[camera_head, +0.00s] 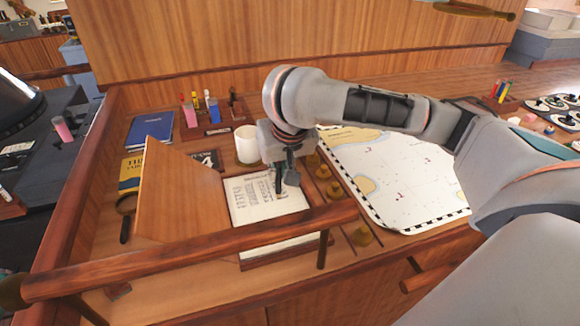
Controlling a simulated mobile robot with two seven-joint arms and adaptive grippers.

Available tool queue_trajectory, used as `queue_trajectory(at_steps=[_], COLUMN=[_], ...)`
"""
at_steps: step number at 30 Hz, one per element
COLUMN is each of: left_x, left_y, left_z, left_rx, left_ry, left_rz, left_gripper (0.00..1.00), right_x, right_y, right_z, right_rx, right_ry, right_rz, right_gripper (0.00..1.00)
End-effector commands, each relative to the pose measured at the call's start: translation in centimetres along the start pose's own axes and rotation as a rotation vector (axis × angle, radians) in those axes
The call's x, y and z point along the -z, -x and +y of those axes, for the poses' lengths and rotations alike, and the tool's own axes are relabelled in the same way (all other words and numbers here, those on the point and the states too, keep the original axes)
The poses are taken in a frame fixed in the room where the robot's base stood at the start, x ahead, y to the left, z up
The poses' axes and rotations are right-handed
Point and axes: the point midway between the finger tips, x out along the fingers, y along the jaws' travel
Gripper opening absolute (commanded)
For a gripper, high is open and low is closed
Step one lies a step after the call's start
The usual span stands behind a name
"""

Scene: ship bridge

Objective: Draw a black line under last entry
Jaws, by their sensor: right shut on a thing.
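The open logbook (255,222) lies on the wooden desk, with rows of dark written entries (258,196) on its upper left part. My right gripper (287,186) reaches in from the right and hangs over the upper part of the page. It is shut on a small dark thing, likely a pen or marker, mostly hidden by the fingers. I cannot tell whether its tip touches the paper. The page below the entries looks blank, partly covered by the wooden rail. My left gripper is not in view.
A wooden rail (200,246) crosses in front of the logbook. A tilted wooden board (185,195) stands to its left. A white mug (246,145), a pen holder (212,130) and a blue book (151,130) are behind. A chart (400,175) lies to the right, brass knobs (334,189) between.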

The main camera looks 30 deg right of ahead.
Motion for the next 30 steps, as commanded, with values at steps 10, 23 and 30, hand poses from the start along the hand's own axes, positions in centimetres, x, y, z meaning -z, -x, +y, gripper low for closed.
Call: queue_trajectory(at_steps=[10, 23, 30], left_x=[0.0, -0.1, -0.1], left_y=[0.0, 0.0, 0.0], left_z=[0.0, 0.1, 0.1], left_rx=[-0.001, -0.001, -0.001], left_ry=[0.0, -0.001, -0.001], left_rz=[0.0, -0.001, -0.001], left_gripper=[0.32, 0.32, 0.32], right_x=[0.0, 0.0, 0.0], right_y=[0.1, 0.0, 0.0], right_z=[-4.2, -8.8, -9.7], right_rx=[0.0, 0.0, -0.001], right_ry=[0.002, 0.001, 0.001], right_rz=[0.003, 0.001, 0.001], right_gripper=[0.0, 0.0, 0.0])
